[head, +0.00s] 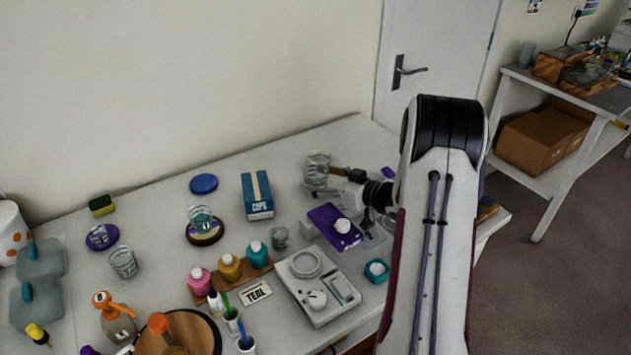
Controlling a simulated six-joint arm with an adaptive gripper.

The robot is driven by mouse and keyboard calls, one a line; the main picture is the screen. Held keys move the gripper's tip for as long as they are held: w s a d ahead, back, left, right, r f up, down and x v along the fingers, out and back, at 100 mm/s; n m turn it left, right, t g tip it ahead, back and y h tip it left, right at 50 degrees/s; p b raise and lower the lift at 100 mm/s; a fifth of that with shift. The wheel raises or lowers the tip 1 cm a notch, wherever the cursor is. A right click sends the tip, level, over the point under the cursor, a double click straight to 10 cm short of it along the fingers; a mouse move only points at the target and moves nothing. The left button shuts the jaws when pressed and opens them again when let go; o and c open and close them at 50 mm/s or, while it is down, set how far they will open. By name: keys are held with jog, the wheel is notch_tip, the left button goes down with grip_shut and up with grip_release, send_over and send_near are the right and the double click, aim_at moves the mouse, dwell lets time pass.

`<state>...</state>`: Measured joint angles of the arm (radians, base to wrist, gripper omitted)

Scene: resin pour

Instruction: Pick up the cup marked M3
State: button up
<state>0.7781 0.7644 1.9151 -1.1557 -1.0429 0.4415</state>
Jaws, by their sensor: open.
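Several clear cups stand on the white table, and I cannot read an M3 mark on any of them. A clear cup or stack of cups (317,160) stands at the back, by my gripper. A small clear cup (279,237) stands behind the scale. Another clear cup (201,215) stands on a dark round coaster. My gripper (334,182) is open, low over the back right of the table beside the stacked cups. My arm hides part of this area.
A white scale (318,302) and a purple packet (334,225) lie near my arm. A blue box (257,195) stands behind. Pink, yellow and teal bottles (228,267) stand on a wooden rack.

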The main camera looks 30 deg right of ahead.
jog(key=shift+x, duration=1.4)
jog(key=shift+c, duration=0.4)
jog(key=c, duration=1)
